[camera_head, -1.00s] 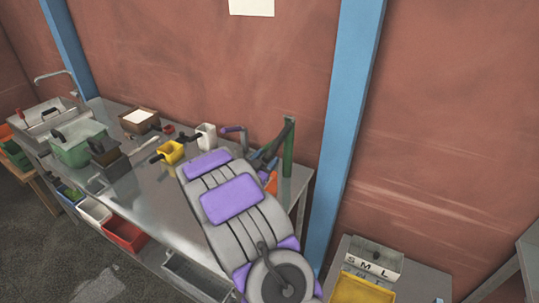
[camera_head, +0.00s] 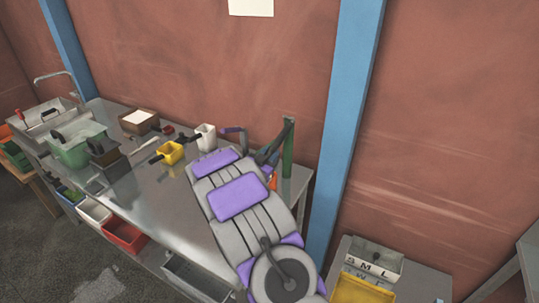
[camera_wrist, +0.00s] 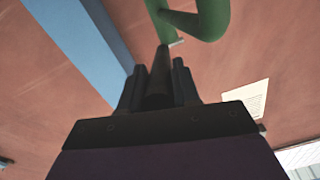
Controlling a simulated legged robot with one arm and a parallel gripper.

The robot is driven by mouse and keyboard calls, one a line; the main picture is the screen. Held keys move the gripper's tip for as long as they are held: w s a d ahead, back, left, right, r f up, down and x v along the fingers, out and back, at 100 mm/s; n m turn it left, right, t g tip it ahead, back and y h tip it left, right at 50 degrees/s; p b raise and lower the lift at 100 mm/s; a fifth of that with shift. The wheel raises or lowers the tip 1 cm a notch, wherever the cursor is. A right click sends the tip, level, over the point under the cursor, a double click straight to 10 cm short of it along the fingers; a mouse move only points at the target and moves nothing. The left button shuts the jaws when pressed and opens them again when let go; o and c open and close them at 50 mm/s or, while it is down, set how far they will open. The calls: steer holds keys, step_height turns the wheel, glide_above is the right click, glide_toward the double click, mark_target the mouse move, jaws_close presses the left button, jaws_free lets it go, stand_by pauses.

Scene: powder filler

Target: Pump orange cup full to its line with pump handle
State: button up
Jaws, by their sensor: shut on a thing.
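In the head view, the green pump post (camera_head: 288,150) stands at the right end of the metal bench. A dark lever, the pump handle (camera_head: 275,142), slopes down to the left from the post's top. A sliver of the orange cup (camera_head: 272,181) shows beside my arm, left of the post. The cup's line and fill level are hidden. In the wrist view, my gripper (camera_wrist: 158,84) is shut on the dark handle (camera_wrist: 161,62), which sticks out between its fingers. The green post (camera_wrist: 210,20) curves above it.
A green bin (camera_head: 78,148) and dark boxes are farther left. A blue pillar (camera_head: 345,130) rises close right of the post. The bench's middle front is clear.

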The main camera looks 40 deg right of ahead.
jaws_close()
steer(key=shift+r, duration=0.15)
